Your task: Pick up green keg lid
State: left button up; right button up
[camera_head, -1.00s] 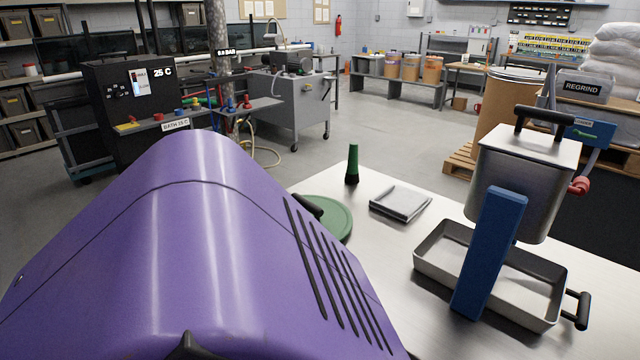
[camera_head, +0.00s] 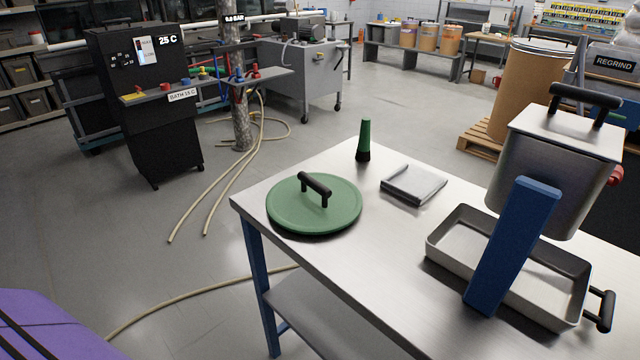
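The green keg lid (camera_head: 290,212) is a round flat disc with a black bar handle (camera_head: 315,187) standing up from its middle. It lies flat on the metal table (camera_head: 345,262), near the table's left corner. All of it is in view and nothing covers it. Neither of my grippers shows in the head view.
A green and black cone-shaped object (camera_head: 364,141) and a flat grey metal item (camera_head: 413,184) stand behind and right of the lid. A steel container with blue support (camera_head: 513,245) and a steel tray (camera_head: 452,258) fill the right side. Hoses (camera_head: 222,183) lie on the floor. A purple body (camera_head: 45,325) is at lower left.

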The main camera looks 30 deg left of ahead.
aim_at(314, 203)
jog(key=l+u, duration=0.15)
jog(key=u, duration=0.85)
jog(key=z, duration=2.4)
jog(key=u, duration=2.4)
